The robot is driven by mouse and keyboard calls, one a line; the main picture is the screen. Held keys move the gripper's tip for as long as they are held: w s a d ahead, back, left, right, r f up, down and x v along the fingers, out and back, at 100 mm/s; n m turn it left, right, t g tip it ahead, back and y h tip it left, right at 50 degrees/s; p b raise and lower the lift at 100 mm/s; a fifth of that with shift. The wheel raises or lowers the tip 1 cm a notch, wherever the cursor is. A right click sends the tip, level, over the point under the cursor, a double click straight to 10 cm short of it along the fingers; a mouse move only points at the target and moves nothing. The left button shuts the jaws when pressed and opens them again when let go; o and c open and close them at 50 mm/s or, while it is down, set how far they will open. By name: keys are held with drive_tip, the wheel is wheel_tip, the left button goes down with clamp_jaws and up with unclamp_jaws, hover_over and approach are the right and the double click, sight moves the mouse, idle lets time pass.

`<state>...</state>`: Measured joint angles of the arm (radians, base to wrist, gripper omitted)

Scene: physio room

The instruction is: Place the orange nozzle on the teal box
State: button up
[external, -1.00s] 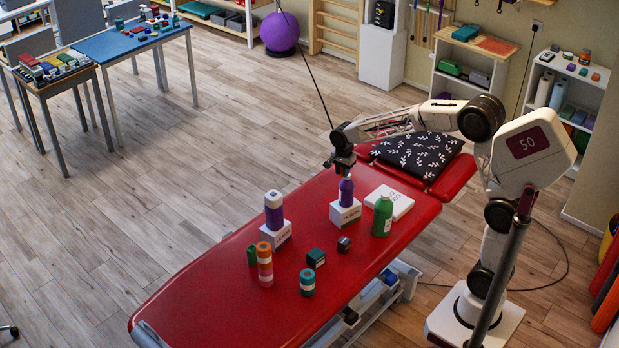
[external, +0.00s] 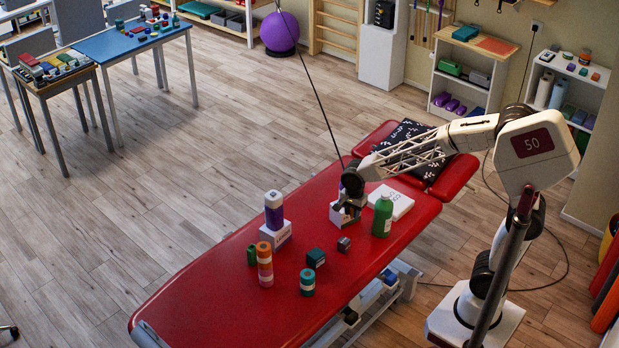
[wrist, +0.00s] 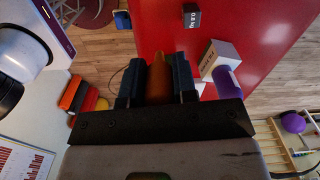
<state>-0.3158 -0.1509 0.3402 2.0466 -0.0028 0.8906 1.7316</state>
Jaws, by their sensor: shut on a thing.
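My gripper (external: 347,207) is low over the red couch, in front of a white box. In the wrist view its two dark fingers (wrist: 157,72) are shut on the orange nozzle (wrist: 159,82), which sits upright between them. In the external view I cannot make out the nozzle. The teal box (external: 316,257) is a small dark teal cube with a pale label, on the couch left of and nearer the camera than my gripper. Its top looks bare. My gripper is apart from it.
The white box (wrist: 220,57) with the purple bottle (wrist: 228,80) is close beside my gripper.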

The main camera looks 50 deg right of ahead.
wheel_tip(320, 180, down, 18)
drive_tip(key=s+a, duration=0.1)
drive_tip(key=s, duration=0.1)
drive_tip(key=shift+f, duration=0.2)
drive_tip(key=shift+a, duration=0.1)
idle(0.4)
hover_over(316, 253)
drive_tip(key=shift+a+f, duration=0.15)
drive_tip(key=shift+f, duration=0.55)
idle(0.4)
drive_tip(key=shift+f, duration=1.8)
drive_tip(key=shift+f, duration=0.15)
